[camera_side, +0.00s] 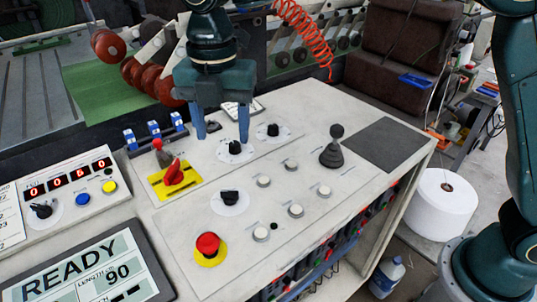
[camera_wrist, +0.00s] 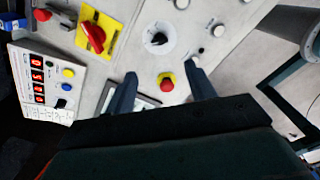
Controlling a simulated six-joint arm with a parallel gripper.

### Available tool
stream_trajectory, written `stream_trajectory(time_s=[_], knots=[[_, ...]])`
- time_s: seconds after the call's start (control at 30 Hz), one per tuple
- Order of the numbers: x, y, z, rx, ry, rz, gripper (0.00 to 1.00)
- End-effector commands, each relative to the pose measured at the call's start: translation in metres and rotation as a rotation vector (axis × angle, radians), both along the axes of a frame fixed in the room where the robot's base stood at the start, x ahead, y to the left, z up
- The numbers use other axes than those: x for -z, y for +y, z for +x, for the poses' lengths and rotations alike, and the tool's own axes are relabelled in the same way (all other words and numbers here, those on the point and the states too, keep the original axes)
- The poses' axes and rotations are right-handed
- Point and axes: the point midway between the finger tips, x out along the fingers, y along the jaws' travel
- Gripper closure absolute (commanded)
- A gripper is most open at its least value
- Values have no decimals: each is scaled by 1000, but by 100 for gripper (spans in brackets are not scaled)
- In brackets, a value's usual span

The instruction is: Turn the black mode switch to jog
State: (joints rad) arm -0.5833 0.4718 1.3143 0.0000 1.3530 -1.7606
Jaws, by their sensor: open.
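Several black rotary knobs on white round dials sit on the sloped light-grey panel. One is at the panel's middle (camera_side: 231,197), one behind it (camera_side: 236,147) and one at the back right (camera_side: 273,130). Their labels are too small to read, so I cannot tell which is the mode switch or where it points. My gripper (camera_side: 222,138) is open and empty, fingers pointing down over the back of the panel, near the back knobs. In the wrist view, the middle knob (camera_wrist: 159,39) shows beyond the open fingertips, apart from them.
A red mushroom button (camera_side: 209,244) stands at the panel's front left. A red rotary handle (camera_side: 173,172) sits on a yellow plate. A black joystick (camera_side: 333,150) stands tall at the right, beside several white push buttons. A display reading READY (camera_side: 85,272) lies front left.

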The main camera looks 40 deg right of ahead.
Motion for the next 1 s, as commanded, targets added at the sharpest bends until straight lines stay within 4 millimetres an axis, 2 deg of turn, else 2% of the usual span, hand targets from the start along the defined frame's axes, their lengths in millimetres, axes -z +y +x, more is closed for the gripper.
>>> stream_trajectory(time_s=[0.27,0.47,0.67,1.0], knots=[[2,2,0,-15,3,-1,45],[12,2,0,-14,4,-3,45],[34,2,0,-13,6,-3,45],[86,2,0,-12,6,-3,45]])
